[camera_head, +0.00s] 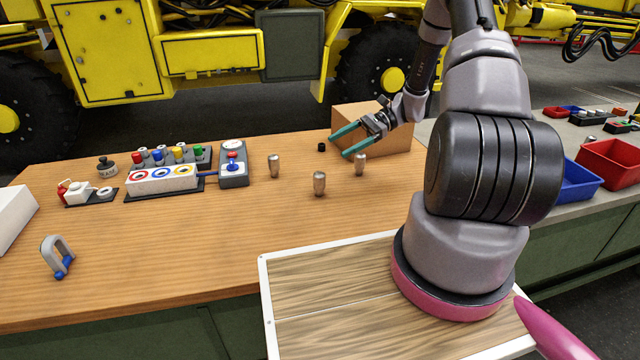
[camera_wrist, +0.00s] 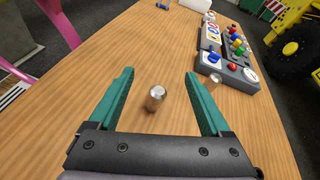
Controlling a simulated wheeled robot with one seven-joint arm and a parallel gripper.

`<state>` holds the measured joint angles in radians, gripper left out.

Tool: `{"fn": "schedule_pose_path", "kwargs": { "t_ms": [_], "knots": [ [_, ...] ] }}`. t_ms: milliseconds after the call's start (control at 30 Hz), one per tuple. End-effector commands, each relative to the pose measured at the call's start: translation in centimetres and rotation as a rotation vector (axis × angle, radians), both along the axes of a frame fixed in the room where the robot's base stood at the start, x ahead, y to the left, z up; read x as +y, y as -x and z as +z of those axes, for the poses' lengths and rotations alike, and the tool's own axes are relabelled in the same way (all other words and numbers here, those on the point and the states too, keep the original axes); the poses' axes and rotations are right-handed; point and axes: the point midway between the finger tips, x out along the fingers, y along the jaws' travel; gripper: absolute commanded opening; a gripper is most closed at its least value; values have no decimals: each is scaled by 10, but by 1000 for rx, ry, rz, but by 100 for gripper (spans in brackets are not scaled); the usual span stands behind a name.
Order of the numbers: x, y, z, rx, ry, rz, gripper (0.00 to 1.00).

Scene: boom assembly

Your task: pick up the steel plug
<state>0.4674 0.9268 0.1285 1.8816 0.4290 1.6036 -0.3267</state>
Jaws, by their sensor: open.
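Three small steel plugs stand upright on the wooden table: one at the left (camera_head: 273,165), one nearest the front (camera_head: 319,183) and one at the right (camera_head: 360,165). My gripper (camera_head: 338,147) is open and empty, above the table near the right plug, fingers pointing left. In the wrist view, one plug (camera_wrist: 155,98) shows between the spread teal fingers (camera_wrist: 160,74), below them and not touched. A second plug (camera_wrist: 215,80) stands just outside the right finger. The third plug does not show in the wrist view.
A joystick box (camera_head: 233,165) and a button panel (camera_head: 162,180) stand left of the plugs. A small black cap (camera_head: 321,147) lies near my fingertips. A cardboard-brown box (camera_head: 372,125) stands behind my gripper. The table front is mostly clear, with a grey shackle (camera_head: 58,255) at left.

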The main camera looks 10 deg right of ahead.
Motion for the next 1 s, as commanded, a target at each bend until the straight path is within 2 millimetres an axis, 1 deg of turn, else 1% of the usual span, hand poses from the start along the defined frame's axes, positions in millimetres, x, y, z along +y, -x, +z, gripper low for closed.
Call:
{"fn": "schedule_pose_path", "kwargs": {
  "t_ms": [33, 100, 200, 300, 367, 467, 567, 733, 1000],
  "knots": [
    [-3, -1, -24, 47, -57, -41, 82],
    [-5, -3, -49, 94, -128, -94, 82],
    [-7, -4, -80, 149, -214, -161, 82],
    [-8, -3, -102, 186, -276, -212, 82],
    [-9, -3, -111, 200, -300, -234, 82],
    [-6, -3, -119, 214, -324, -252, 82],
    [6, -3, -120, 218, -331, -256, 82],
    [32, -5, -120, 218, -328, -255, 82],
    [56, -7, -120, 217, -329, -256, 82]
  ]
}}
